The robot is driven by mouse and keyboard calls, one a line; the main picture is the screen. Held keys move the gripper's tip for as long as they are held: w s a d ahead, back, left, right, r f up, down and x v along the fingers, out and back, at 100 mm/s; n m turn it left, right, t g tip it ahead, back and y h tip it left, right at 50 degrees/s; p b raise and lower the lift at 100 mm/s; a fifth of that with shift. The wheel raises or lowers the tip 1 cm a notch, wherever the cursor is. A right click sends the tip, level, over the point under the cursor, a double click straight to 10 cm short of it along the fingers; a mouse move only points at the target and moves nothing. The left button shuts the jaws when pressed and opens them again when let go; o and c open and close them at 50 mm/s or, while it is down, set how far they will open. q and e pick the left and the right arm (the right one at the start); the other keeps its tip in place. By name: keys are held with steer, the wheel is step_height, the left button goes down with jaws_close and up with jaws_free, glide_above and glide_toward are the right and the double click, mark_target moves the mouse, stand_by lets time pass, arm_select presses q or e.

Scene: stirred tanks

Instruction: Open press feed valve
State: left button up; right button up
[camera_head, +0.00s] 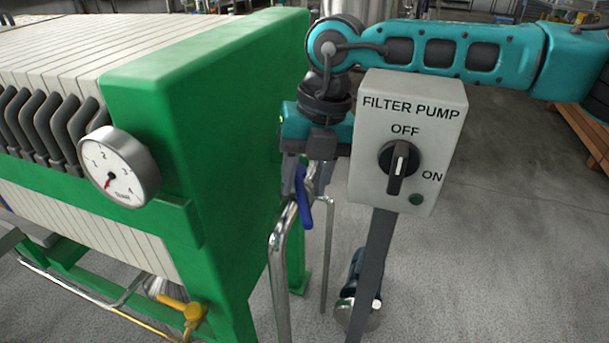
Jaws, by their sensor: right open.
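The valve with a blue lever handle (304,204) sits on a shiny bent metal pipe (281,262), just right of the green filter press. The blue lever hangs down, slightly tilted. My right gripper (308,182) points down from above, with its open fingers at the top of the lever and valve body. The fingers partly hide the valve, and I cannot tell whether they touch the lever. My left gripper is not in the view.
The green press (215,110) with a pressure gauge (118,167) stands close on the left. The grey FILTER PUMP switch box (410,125) on a post stands close on the right. A yellow valve (190,310) is low at left.

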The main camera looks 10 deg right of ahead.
step_height(320, 180, up, 13)
steer(key=d+p, duration=0.2)
steer(key=shift+d+f, duration=0.2)
steer(key=shift+d, duration=0.05)
steer(key=shift+r+p, duration=0.1)
steer(key=shift+p, duration=0.2)
